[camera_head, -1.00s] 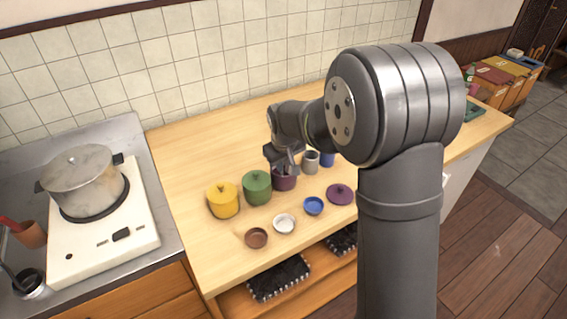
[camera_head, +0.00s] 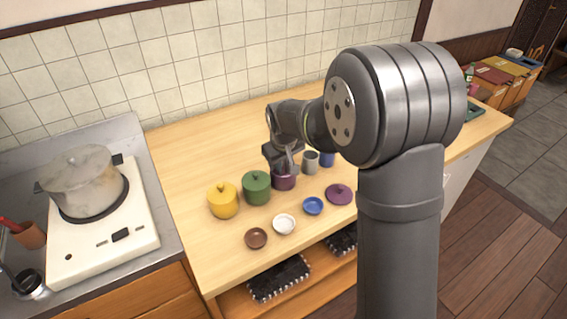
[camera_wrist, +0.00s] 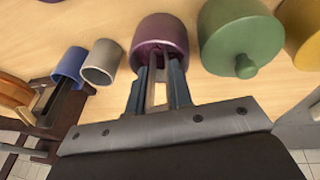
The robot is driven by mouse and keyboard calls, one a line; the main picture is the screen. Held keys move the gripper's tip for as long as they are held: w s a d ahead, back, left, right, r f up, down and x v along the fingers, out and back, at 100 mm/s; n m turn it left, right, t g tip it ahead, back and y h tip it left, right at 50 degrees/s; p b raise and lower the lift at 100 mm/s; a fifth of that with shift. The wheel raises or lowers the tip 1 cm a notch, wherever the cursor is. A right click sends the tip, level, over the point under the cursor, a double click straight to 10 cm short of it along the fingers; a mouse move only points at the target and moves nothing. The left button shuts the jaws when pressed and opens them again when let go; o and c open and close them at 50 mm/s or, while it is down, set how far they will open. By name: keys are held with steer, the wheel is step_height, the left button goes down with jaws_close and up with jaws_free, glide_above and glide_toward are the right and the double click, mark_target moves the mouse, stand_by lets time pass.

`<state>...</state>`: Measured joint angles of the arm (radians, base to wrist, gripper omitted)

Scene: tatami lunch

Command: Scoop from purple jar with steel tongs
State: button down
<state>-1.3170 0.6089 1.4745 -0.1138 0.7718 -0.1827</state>
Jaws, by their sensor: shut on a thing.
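The purple jar (camera_head: 284,181) stands open on the wooden counter, right of the green jar. It also shows in the wrist view (camera_wrist: 160,28). My gripper (camera_wrist: 158,88) is shut on the steel tongs (camera_wrist: 154,74) above the jar. The tongs reach down to the jar's mouth, and their tips are hidden there. I cannot see what the jar holds. The purple lid (camera_head: 340,194) lies apart on the counter, to the right and nearer the front edge.
Lidded green (camera_head: 256,187) and yellow (camera_head: 223,200) jars stand left of the purple jar. Grey (camera_head: 311,162) and blue (camera_head: 327,158) cups stand to its right. Brown (camera_head: 256,238), white (camera_head: 284,224) and blue (camera_head: 313,206) dishes lie in front. A pot (camera_head: 82,181) sits on the left stove.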

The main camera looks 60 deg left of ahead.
step_height(320, 180, up, 9)
steer(key=shift+f, duration=0.2)
stand_by(0.8)
steer(key=shift+w, duration=0.1)
steer(key=w+d+f+m+t+h, duration=0.1)
steer(key=w+d+f+m, duration=0.2)
steer(key=w+d, duration=0.7)
steer(key=w+d+f+m, duration=0.3)
steer(key=w+d, duration=0.4)
steer(key=w, duration=0.4)
steer(key=w+d+f+m+t+h, duration=0.1)
steer(key=w+d+f+m, duration=0.2)
steer(key=w+d, duration=0.7)
steer(key=w+d+f+m+h, duration=0.1)
steer(key=w+d+f+m, duration=0.1)
steer(key=d, duration=0.8)
steer(key=w+d+f+m+h, duration=0.1)
steer(key=d+f+m, duration=0.3)
steer(key=d, duration=0.7)
steer(key=w+d+f+m, duration=0.2)
steer(key=d+f+m, duration=0.1)
steer(key=d, duration=0.7)
steer(key=shift+w+d+f+g+h, duration=0.15)
steer(key=shift+w+d+g+h, duration=0.05)
steer(key=shift+w+g+h, duration=0.2)
